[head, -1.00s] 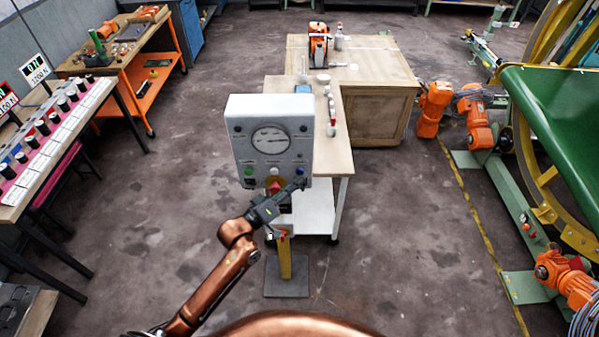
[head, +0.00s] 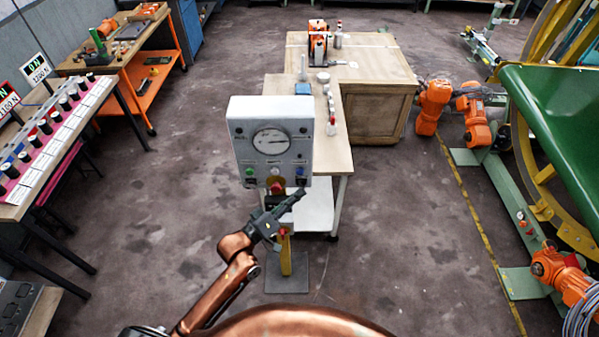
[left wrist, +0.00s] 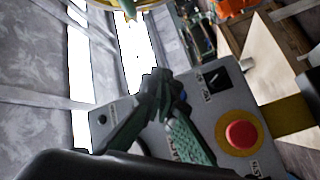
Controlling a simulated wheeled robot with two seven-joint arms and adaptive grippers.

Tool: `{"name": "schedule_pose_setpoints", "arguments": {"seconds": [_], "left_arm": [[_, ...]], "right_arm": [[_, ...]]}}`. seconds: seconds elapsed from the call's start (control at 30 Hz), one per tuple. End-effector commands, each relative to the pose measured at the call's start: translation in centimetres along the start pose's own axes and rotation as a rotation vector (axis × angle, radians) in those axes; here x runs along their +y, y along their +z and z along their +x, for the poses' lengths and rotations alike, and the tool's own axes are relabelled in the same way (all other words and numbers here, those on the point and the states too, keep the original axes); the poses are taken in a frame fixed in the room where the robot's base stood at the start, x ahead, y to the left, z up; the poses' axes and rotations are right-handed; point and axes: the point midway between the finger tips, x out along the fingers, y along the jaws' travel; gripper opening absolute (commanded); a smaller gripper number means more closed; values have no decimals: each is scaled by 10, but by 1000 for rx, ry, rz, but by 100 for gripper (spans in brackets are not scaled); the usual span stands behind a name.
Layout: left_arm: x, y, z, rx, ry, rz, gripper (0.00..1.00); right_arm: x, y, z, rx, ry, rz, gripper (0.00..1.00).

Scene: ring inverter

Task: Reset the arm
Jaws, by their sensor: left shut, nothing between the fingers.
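My left gripper (head: 299,193) is shut and empty, in front of the lower part of a pale grey control box (head: 240,130) on a yellow post. The box has a round dial (head: 271,141), a green button (head: 249,172), a blue button (head: 300,171) and a red mushroom button (head: 277,187) on yellow. In the left wrist view the closed fingers (left wrist: 165,85) show in front of the panel, with the red button (left wrist: 241,135) to their right and a small black switch (left wrist: 213,79) above it. I cannot tell whether the fingers touch the box. My right gripper is not in view.
A bench (head: 335,142) with small items stands behind the box, and a wooden cabinet (head: 375,118) stands beyond it. A table (head: 93,108) with several weights is at left. Orange robot arms (head: 474,117) and a green machine are at right.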

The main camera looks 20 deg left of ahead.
Motion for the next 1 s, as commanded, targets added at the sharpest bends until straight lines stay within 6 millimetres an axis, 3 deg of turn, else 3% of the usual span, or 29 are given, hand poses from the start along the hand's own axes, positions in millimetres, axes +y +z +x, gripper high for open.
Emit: {"name": "schedule_pose_setpoints", "arguments": {"seconds": [0.33, 0.47, 0.57, 0.77, 1.0], "left_arm": [[-2, 0, 0, -1, -2, 1, 0], [-26, 10, -1, -8, -44, 17, 0], [-74, 29, -7, -27, -125, 47, 0], [-201, 91, -43, -108, -342, 138, 0], [-330, 180, -122, -268, -577, 240, 0]], "right_arm": [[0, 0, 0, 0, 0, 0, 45], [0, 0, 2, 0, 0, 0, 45], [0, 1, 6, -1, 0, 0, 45], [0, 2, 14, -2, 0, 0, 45], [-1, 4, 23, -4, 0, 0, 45]]}}
